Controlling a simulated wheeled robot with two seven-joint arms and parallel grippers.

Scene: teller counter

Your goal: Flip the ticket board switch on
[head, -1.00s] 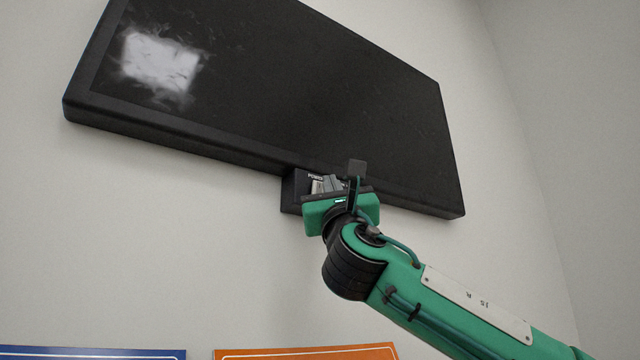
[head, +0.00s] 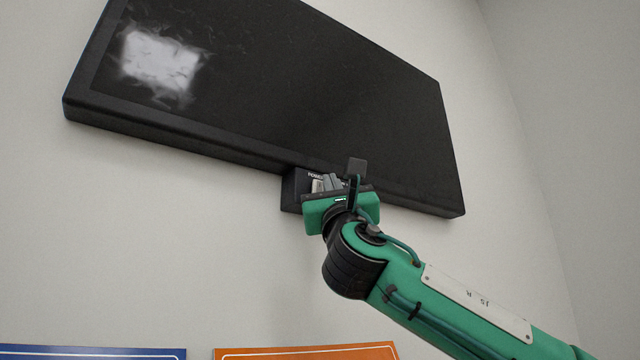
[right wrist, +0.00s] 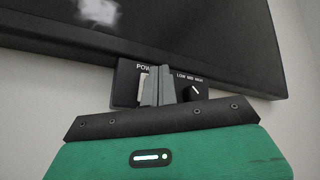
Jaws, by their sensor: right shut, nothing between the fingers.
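The ticket board (head: 270,90) is a large dark screen high on the wall. Its black control box (head: 290,190) hangs under the lower edge. In the right wrist view the box (right wrist: 126,85) bears a partly covered "POW..." label, a pale switch (right wrist: 146,84) and a round knob (right wrist: 194,92) marked LOW, MID, HIGH. My right gripper (right wrist: 156,76) is shut and empty, its fingertips in front of the box between switch and knob, overlapping the switch's right side. I cannot tell whether they touch it. In the head view the right gripper (head: 332,181) covers much of the box. My left gripper is out of view.
A blue panel (head: 90,353) and an orange panel (head: 305,353) show at the bottom of the head view. The wall (head: 150,240) below the board is bare. A side wall (head: 560,120) meets it at the right.

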